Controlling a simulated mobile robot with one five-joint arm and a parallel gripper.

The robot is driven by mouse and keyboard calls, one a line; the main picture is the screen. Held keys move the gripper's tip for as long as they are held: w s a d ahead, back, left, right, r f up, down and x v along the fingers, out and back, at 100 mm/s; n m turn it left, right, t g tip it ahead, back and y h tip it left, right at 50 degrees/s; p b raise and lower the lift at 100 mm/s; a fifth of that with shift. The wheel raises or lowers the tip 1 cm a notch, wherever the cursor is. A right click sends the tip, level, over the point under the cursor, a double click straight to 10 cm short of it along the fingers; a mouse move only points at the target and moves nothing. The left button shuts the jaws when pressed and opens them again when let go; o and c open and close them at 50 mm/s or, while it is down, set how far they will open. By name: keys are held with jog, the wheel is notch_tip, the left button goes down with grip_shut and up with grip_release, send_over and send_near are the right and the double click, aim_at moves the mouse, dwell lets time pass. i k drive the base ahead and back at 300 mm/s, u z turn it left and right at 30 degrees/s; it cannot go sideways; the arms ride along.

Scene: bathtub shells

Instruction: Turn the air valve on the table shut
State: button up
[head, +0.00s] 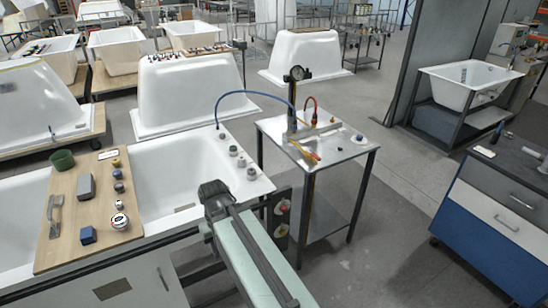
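A small metal table (350,150) stands right of centre. On it a dark upright post carries a round gauge (297,73), with a blue hose (250,93) and a red hose (311,101) near it. A yellow and red lever-like part (305,151) lies low at the table's front, by the post; it looks like the air valve's handle, but its exact position is too small to tell. My arm reaches up from the bottom edge. My gripper (214,192) is dark, left of the table and apart from the valve, over the white tub's right end. Its fingers are unclear.
A wooden board (65,235) with several small items lies across the white tub (170,158) at left. Small fittings (234,151) stand on the tub's rim. A blue and white drawer cabinet (490,225) stands at right. The floor (385,225) between table and cabinet is clear.

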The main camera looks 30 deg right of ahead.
aim_at(316, 156)
jog(key=u, duration=0.05)
jog(key=i, duration=1)
jog(key=z, duration=0.05)
